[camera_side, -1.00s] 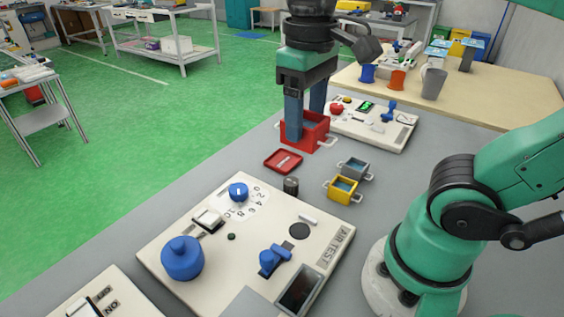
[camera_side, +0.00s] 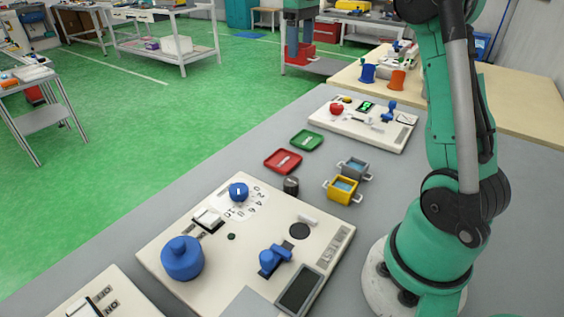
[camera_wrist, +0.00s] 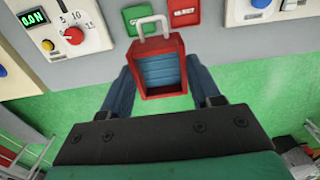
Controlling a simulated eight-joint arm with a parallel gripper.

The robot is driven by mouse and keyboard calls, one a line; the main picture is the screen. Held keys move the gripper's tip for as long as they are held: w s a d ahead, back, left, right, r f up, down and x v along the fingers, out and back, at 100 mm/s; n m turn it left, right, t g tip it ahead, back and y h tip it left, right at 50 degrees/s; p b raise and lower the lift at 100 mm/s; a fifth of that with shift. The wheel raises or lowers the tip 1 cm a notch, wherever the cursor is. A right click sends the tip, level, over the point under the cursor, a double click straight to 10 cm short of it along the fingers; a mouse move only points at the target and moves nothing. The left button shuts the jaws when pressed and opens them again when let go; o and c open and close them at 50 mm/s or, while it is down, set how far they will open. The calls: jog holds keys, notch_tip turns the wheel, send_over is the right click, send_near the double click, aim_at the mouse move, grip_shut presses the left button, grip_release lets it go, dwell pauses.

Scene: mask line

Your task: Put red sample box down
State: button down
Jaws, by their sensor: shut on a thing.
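My gripper (camera_side: 301,42) shows at the top of the side view, its blue fingers shut on the red sample box (camera_side: 299,55). In the wrist view the red box (camera_wrist: 175,93) sits between the two fingers, with blue contents and a pale handle. It is held up in the air, seen against the green floor and the table's edge. A red tray (camera_side: 283,161) and a green tray (camera_side: 306,140) lie flat on the grey table, both empty. They also show at the top of the wrist view as the green tray (camera_wrist: 147,20) and the red tray (camera_wrist: 184,12).
Grey (camera_side: 355,164) and yellow (camera_side: 342,190) handled boxes stand right of the trays. A panel with a red knob (camera_side: 362,122) lies behind; a larger panel with a blue knob (camera_side: 238,191) lies in front.

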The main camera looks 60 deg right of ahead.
jog(key=d+f, duration=0.3)
jog(key=d, duration=0.2)
notch_tip(320, 180, down, 19)
jog(key=shift+d, duration=0.1)
jog(key=shift+f, duration=0.1)
jog(key=shift+c, duration=0.9)
grip_release()
